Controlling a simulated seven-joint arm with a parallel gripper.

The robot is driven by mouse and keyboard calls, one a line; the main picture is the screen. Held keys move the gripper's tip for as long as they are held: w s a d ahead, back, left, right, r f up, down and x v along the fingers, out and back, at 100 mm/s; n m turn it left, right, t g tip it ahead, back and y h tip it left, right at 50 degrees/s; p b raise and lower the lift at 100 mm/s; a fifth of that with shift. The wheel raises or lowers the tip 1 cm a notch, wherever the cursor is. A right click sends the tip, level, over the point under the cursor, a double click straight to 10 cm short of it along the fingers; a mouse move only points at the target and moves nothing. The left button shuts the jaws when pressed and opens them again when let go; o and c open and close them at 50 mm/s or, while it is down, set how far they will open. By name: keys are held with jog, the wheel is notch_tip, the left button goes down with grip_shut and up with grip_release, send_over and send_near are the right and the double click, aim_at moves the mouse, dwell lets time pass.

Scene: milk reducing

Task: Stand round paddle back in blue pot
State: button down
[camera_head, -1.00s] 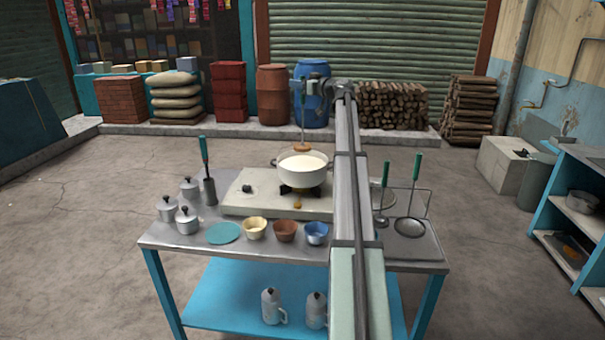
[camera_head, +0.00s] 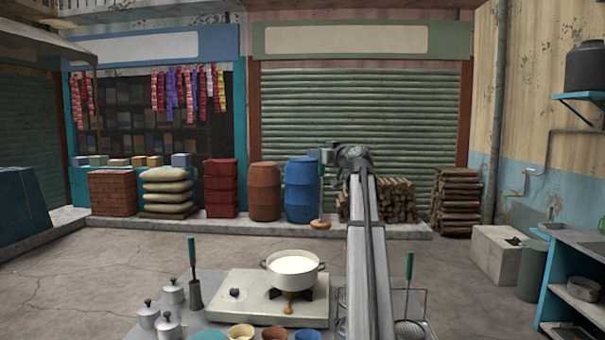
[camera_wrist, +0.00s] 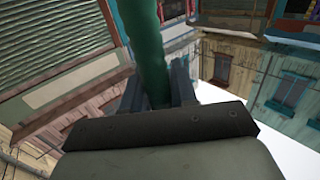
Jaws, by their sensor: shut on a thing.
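My gripper (camera_head: 324,155) is shut on the green handle of the round paddle. The paddle hangs upright, with its round wooden disc (camera_head: 320,224) at the bottom, raised above and to the right of the white milk pot (camera_head: 291,275) in the head view. The wrist view shows the green handle (camera_wrist: 149,50) between my fingers (camera_wrist: 158,92); the disc is out of that view. A small blue pot (camera_head: 307,335) is cut off by the bottom edge of the head view. Its inside is barely visible.
The milk pot sits on a stove (camera_head: 255,296). Lidded steel canisters (camera_head: 168,325) and a dark holder with a green-handled tool (camera_head: 194,295) stand left. A wire rack with a ladle or strainer (camera_head: 410,320) is right, partly behind my arm.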

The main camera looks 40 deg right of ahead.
jog(key=s+m+h, duration=0.1)
jog(key=s+h, duration=0.1)
jog(key=s, duration=0.8)
jog(key=s+a+f+n+y, duration=0.1)
jog(key=s+f, duration=0.3)
jog(key=f, duration=0.7)
jog(key=s+a+f+n+y, duration=0.2)
jog(key=s+f+y, duration=0.1)
jog(key=f, duration=0.9)
jog(key=s+a+f+n+y, duration=0.1)
jog(key=s+f+y, duration=0.2)
jog(key=f, duration=0.8)
jog(key=shift+s+a+f, duration=0.25)
jog(key=shift+s+f, duration=0.1)
jog(key=shift+s, duration=1.05)
jog(key=c, duration=0.8)
grip_release()
jog(key=shift+f, duration=0.1)
jog(key=s+d, duration=0.2)
jog(key=s, duration=1.1)
jog(key=shift+s+d, duration=0.3)
jog(key=shift+d, duration=0.05)
